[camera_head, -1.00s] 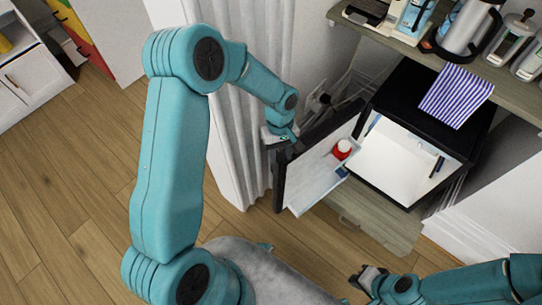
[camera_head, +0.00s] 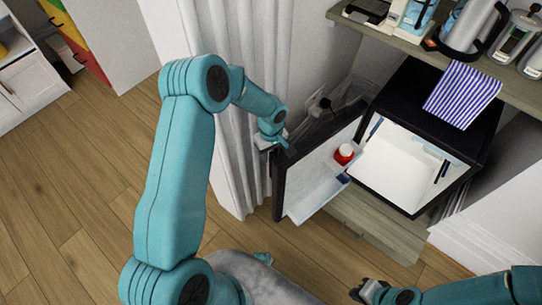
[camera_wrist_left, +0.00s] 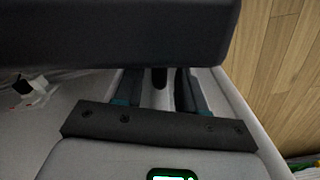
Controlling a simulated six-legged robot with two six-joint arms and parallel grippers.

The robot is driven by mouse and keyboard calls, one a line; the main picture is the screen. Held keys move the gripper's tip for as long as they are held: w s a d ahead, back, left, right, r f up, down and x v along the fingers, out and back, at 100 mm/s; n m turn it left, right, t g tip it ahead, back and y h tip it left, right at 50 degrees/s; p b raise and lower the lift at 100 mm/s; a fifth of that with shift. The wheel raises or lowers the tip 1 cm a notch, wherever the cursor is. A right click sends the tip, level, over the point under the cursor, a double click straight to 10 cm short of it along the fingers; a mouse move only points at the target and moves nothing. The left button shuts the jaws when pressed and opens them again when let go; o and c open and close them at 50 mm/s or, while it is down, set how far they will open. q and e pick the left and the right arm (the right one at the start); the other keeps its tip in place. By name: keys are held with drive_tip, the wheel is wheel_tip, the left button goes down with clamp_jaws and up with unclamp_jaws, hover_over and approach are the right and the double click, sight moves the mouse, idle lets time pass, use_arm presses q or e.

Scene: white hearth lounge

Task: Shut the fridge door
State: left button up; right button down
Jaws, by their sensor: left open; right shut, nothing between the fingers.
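The small black fridge (camera_head: 420,95) stands open under the shelf, its white inside facing me. Its door (camera_head: 279,186) is swung wide out to the left, with a red-capped bottle (camera_head: 344,153) in its white inner shelf. My left gripper (camera_head: 279,147) is at the outer side of the door, near its free upper edge, with the fingertips partly hidden. In the left wrist view, its open, empty fingers (camera_wrist_left: 158,88) reach under a dark slab, likely the door (camera_wrist_left: 120,30); contact is unclear. My right gripper (camera_head: 362,291) is shut and empty at the bottom, apart from the fridge.
A striped cloth (camera_head: 462,94) hangs over the fridge top. The shelf above (camera_head: 400,42) holds a kettle and several containers. A white curtain (camera_head: 222,120) hangs close behind my left arm. Wood floor (camera_head: 70,200) is clear on the left.

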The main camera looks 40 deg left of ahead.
use_arm(q)
drive_tip(key=shift+f, duration=0.9)
drive_tip(key=c, duration=0.7)
clamp_jaws()
drive_tip(key=shift+s+d+f, duration=0.1)
